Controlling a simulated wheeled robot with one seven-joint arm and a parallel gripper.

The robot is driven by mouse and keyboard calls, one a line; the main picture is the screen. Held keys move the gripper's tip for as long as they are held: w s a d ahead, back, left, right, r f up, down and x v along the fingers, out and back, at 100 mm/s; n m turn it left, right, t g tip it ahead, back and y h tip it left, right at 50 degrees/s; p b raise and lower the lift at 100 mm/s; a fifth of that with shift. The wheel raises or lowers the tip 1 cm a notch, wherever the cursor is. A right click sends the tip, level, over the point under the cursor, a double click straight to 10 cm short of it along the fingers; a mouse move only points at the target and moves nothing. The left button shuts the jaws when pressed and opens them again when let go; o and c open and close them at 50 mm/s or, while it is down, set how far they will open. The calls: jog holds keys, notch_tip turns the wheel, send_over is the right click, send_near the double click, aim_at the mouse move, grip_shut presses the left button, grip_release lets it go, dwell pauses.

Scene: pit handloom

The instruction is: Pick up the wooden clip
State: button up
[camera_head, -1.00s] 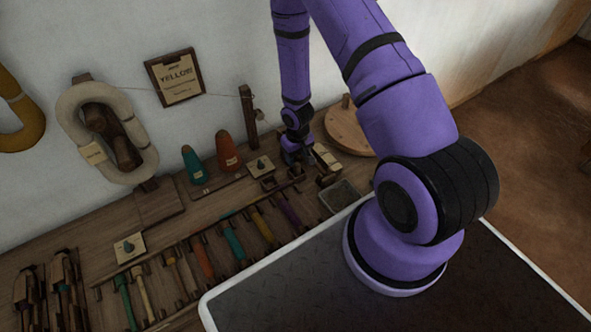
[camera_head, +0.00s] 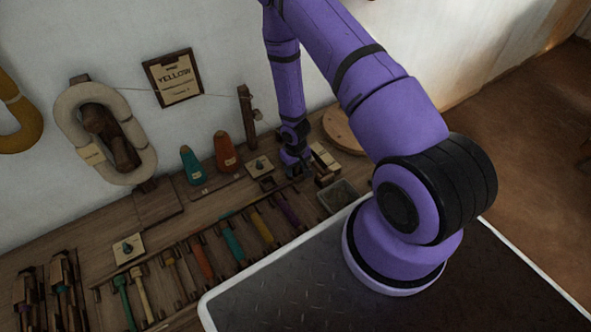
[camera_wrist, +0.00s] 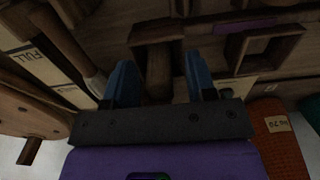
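My gripper (camera_head: 298,170) is low over the back of the wooden bench, among small wooden holders. In the wrist view its two blue fingers (camera_wrist: 160,84) are spread apart. A brown wooden piece (camera_wrist: 158,74), which looks like the wooden clip, lies between them, with a gap on each side. Its upper end meets a small square wooden holder (camera_wrist: 157,30). In the head view the gripper hides the clip, and the wrist picture is too dark to show its full shape.
A second open wooden holder (camera_wrist: 265,42) stands right of the fingers. Labelled blocks (camera_head: 325,157), a grey bin (camera_head: 338,195) and a round wooden disc (camera_head: 344,132) are close by. Orange (camera_head: 226,150) and teal (camera_head: 191,164) cones stand left. A rack of coloured bobbins (camera_head: 203,256) lies in front.

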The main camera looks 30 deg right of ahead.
jog(key=c, duration=0.8)
jog(key=shift+c, duration=0.2)
jog(key=shift+r, duration=0.15)
grip_shut()
